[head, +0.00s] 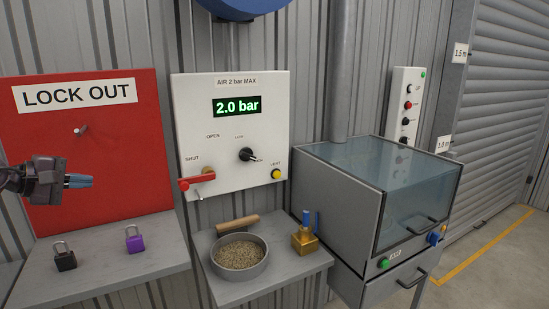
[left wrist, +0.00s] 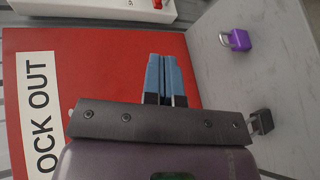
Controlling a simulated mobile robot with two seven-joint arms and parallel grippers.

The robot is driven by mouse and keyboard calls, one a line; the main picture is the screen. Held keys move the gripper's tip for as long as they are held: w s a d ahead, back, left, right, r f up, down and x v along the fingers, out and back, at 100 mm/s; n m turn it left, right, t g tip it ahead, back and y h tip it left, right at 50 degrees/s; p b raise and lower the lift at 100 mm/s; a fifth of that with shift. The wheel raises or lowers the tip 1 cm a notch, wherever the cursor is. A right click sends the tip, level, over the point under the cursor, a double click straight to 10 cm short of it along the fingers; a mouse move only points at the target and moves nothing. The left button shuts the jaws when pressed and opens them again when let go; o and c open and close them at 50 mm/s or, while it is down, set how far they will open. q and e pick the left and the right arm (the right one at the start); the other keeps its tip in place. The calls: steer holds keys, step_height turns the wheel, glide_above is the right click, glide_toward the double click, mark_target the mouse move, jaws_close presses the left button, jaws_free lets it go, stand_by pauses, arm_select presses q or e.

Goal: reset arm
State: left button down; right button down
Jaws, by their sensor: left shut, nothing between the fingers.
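My left gripper (head: 79,181) is at the left of the head view, in front of the red lock-out board (head: 110,125). Its blue fingers are shut together with nothing between them. They also show in the left wrist view (left wrist: 165,80), against the red board (left wrist: 100,60). The gripper is above the left grey shelf and touches nothing that I can see. My right gripper is not in view.
A black padlock (head: 64,256) and a purple padlock (head: 135,238) stand on the left shelf (head: 100,275). A white air panel (head: 225,120) reads 2.0 bar and has a red handle (head: 197,179). A granule-filled pan (head: 239,254), brass block (head: 304,240) and glass-lidded cabinet (head: 345,220) stand rightward.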

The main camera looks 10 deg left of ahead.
arm_select(q)
steer(key=s+d+f+m+t+y, duration=0.15)
steer(key=s+f+m+y, duration=0.25)
steer(key=f+m, duration=0.55)
steer(key=s+d+f+m+t+y, duration=0.1)
steer(key=s+d+f+m+y, duration=0.4)
steer(key=m, duration=0.7)
steer(key=s+d+f+m+t+y, duration=0.1)
steer(key=s+f+m+y, duration=0.2)
steer(key=f+m, duration=0.65)
steer(key=s+d+f+n+g+h, duration=0.3)
steer(key=s+d+f+n+g, duration=0.25)
steer(key=s+d+n, duration=0.3)
steer(key=s+d+f+n+g+h, duration=0.2)
steer(key=s+d+f+n+g, duration=0.3)
steer(key=s+d+n+g, duration=0.35)
steer(key=w+d+f+m+t, duration=0.1)
steer(key=w+f+t, duration=0.5)
steer(key=f+t, duration=0.3)
steer(key=shift+d+f+h, duration=0.4)
steer(key=shift+f, duration=0.2)
steer(key=shift+t, duration=0.25)
